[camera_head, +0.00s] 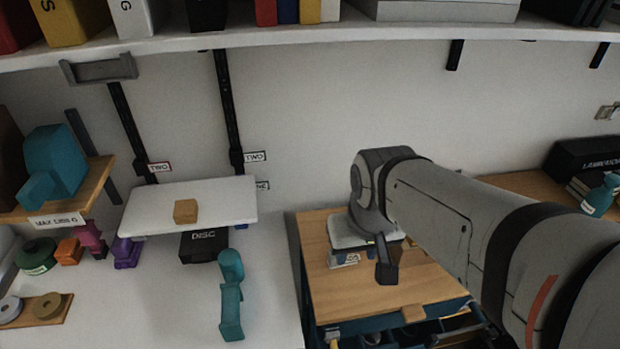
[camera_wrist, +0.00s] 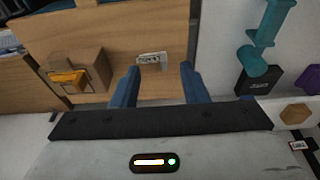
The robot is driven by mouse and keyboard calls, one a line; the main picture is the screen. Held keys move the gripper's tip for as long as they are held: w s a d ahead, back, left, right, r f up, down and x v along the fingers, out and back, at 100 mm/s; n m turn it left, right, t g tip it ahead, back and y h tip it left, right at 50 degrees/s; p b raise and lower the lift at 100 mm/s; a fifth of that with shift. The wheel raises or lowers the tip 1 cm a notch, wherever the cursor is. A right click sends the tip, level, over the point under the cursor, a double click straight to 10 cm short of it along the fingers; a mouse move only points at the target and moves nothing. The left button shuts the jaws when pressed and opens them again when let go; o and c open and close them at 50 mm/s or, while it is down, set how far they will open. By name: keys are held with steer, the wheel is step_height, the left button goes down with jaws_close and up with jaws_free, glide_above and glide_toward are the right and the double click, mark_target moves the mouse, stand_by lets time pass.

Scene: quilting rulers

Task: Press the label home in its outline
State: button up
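A small white label with dark print (camera_wrist: 152,58) lies on a wooden surface in the wrist view, between and beyond my blue fingers; its print is too small to read. My gripper (camera_wrist: 159,70) is open, with a gap between each fingertip and the label. I cannot make out an outline around the label.
A brown box with an orange piece (camera_wrist: 68,78) stands left in the wrist view. A small brown block (camera_head: 413,313) sits at the bench's front. A teal object (camera_head: 231,295) stands on the white counter to the left. A white shelf (camera_head: 235,205) holds a wooden hexagonal block (camera_head: 186,211).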

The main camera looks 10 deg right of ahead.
steer(key=w+f+g, duration=0.1)
steer(key=w+f, duration=0.6)
steer(key=w, duration=0.2)
steer(key=w+f+g+p, duration=0.1)
steer(key=w+f, duration=0.3)
steer(key=shift+w+f+n+g, duration=0.25)
steer(key=shift+f+n+g, duration=0.05)
step_height(320, 180, down, 8)
steer(key=shift+a+f, duration=0.1)
steer(key=shift+f, duration=0.05)
jaws_close()
